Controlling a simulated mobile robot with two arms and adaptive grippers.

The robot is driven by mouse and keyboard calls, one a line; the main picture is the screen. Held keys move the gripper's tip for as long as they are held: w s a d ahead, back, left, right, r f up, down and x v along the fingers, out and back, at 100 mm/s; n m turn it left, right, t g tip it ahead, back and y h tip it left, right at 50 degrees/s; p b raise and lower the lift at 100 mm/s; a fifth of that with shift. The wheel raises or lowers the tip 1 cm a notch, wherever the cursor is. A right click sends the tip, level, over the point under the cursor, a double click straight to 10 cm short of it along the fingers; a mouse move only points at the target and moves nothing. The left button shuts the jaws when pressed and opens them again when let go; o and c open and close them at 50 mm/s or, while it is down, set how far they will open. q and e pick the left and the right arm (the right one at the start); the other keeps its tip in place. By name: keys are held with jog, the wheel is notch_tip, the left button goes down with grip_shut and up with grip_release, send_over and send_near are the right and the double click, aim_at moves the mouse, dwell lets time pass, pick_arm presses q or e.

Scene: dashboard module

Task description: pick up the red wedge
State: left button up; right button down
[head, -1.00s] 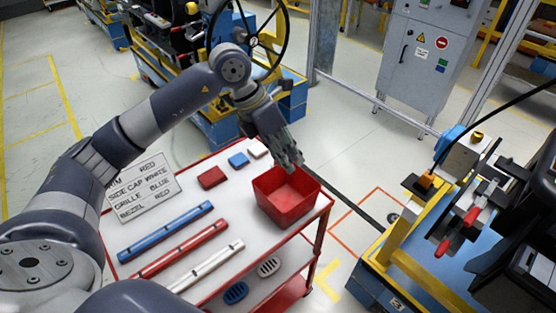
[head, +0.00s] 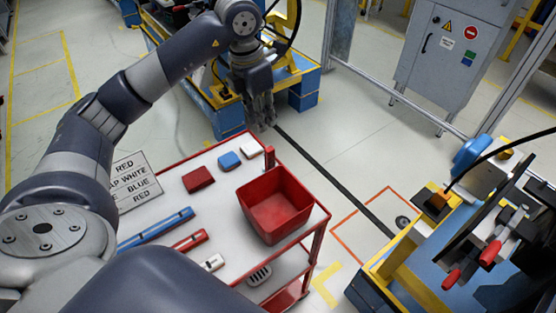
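A dark red, low block (head: 199,179) lies on the cart top, left of the red bin, and looks like the red wedge. A small red upright piece (head: 269,157) stands at the bin's back corner; I cannot tell its full shape. My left gripper (head: 262,122) hangs beyond the cart's back edge, above and behind the red pieces. Its fingers point down, look apart, and hold nothing that I can see. It touches neither red piece. My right gripper is not in view.
The red bin (head: 274,207) is empty at the cart's right side. A blue block (head: 229,160) and a white block (head: 251,151) lie near the red block.

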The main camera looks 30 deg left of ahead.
pick_arm(q)
jog(key=b, duration=0.6)
send_over(268, 150)
notch_tip(268, 150, down, 6)
jog(key=shift+s+a+f, duration=0.2)
jog(key=shift+s+f, duration=0.15)
jog(key=shift+f, duration=0.4)
jog(key=f, duration=0.3)
jog(key=f+p, duration=0.1)
jog(key=f, duration=0.1)
jog(key=shift+w+d, duration=0.2)
jog(key=shift+w, duration=0.2)
jog(key=f+p, duration=0.1)
jog(key=f, duration=0.1)
jog(key=w+f+p, duration=0.1)
jog(key=f, duration=0.1)
jog(key=shift+d+f, duration=0.15)
jog(key=shift+f, duration=0.15)
jog(key=shift+w+f, duration=0.1)
jog(key=shift+f, duration=0.2)
grip_shut()
